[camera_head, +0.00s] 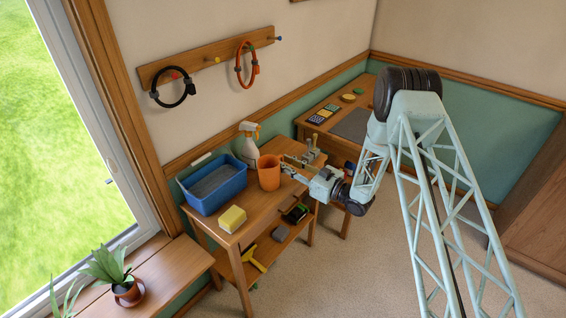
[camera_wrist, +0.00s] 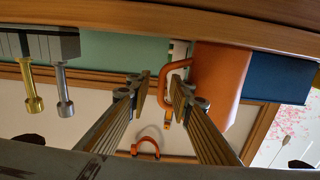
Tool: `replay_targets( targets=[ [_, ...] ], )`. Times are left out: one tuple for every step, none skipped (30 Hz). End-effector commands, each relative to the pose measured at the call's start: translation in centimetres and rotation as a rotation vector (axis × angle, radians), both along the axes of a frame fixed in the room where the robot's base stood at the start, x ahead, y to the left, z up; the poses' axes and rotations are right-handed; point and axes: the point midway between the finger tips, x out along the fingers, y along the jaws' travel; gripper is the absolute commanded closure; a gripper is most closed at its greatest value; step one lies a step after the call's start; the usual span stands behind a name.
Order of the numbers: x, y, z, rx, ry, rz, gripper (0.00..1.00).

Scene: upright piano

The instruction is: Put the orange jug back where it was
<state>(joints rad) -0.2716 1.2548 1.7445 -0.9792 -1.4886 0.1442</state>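The orange jug (camera_head: 269,174) stands upright on the wooden side table, right of the blue tub. My gripper (camera_head: 293,164) is just right of the jug at about its height, with its fingers apart and pointing towards it. In the wrist view the jug (camera_wrist: 220,80) appears upside down, with its handle (camera_wrist: 163,86) towards my gripper (camera_wrist: 159,92). The handle's outer bar shows between the two open fingertips, and the right finger covers part of the handle. I cannot tell whether either finger touches it.
The side table (camera_head: 232,239) also holds the blue tub (camera_head: 222,195), a white spray bottle (camera_head: 247,145) and a yellow sponge (camera_head: 232,219). Metal fittings (camera_head: 312,150) stand close behind my gripper. Loose items lie on the lower shelf (camera_head: 264,252). A desk (camera_head: 318,110) stands behind.

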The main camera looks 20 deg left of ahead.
Motion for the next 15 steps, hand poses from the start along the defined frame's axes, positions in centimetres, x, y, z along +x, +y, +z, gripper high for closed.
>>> replay_targets(
  targets=[
    [-0.2,-0.6,0.0,0.0,0.002,-0.002,0.8],
    [-0.3,-1.0,0.0,0.0,0.002,-0.002,0.8],
    [-0.4,-1.5,0.1,0.0,0.002,-0.002,0.8],
    [-0.6,-1.9,0.1,0.001,0.002,-0.002,0.8],
    [-0.7,-2.3,0.1,0.001,0.002,-0.002,0.8],
    [-0.9,-2.9,0.1,0.001,0.002,-0.002,0.8],
    [-1.0,-3.3,0.1,0.001,0.002,-0.002,0.8],
    [-1.2,-3.7,0.1,0.001,0.002,-0.002,0.8],
    [-1.3,-4.3,0.1,0.001,0.002,-0.002,0.8],
    [-1.5,-4.7,0.1,0.001,0.002,-0.002,0.8],
    [-1.6,-5.1,0.1,0.0,0.002,-0.002,0.8],
    [-1.8,-5.6,0.0,0.0,0.002,-0.002,0.8],
    [-2.0,-6.0,0.1,0.0,0.002,-0.002,0.8],
    [-2.1,-6.4,0.1,0.0,0.001,-0.002,0.8],
    [-2.2,-6.9,0.1,0.0,0.001,-0.002,0.8]
  ],
)
